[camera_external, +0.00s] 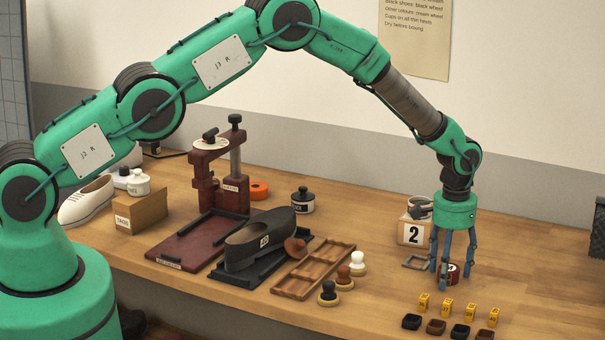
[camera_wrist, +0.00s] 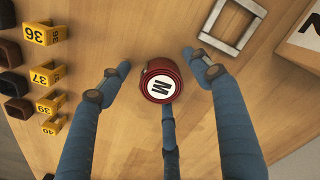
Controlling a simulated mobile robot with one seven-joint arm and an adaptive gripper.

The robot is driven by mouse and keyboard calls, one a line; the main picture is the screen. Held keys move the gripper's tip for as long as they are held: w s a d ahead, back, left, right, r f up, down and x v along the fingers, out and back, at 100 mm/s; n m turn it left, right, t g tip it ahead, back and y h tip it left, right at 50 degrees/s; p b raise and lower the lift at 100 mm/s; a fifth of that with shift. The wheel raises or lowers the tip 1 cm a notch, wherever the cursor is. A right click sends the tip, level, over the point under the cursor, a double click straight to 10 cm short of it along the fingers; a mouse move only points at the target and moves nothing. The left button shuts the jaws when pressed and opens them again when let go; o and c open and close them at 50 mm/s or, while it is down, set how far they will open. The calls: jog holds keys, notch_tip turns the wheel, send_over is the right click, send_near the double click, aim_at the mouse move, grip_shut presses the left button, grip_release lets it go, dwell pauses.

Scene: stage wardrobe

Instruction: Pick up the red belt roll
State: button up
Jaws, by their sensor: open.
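The red belt roll (camera_external: 453,272) stands on the wooden bench toward the right, a small dark red cylinder. In the wrist view the roll (camera_wrist: 150,76) shows its white top with a black M. My gripper (camera_external: 453,278) points straight down over it with its blue fingers spread around it. In the wrist view the open gripper (camera_wrist: 158,82) has one finger to each side of the roll, with gaps between, and a third finger partly behind it at the lower edge. I cannot tell whether that third finger touches the roll.
A grey square frame (camera_external: 417,262) lies just left of the roll, near a box marked 2 (camera_external: 413,233). A wooden tray (camera_external: 315,270) and a black shoe (camera_external: 260,240) are farther left.

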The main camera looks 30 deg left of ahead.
jog(key=c, duration=1.3)
jog(key=shift+r, duration=0.1)
jog(key=shift+r, duration=1.6)
jog(key=shift+s+a+r, duration=0.2)
jog(key=shift+s, duration=0.05)
jog(key=s+a, duration=0.3)
jog(key=s, duration=0.1)
jog(key=s+a+r, duration=0.1)
jog(key=s+a, duration=0.2)
jog(key=s, duration=0.1)
jog(key=s+a, duration=0.3)
jog(key=s, duration=0.1)
jog(key=shift+a+r, duration=0.15)
jog(key=shift+a, duration=0.15)
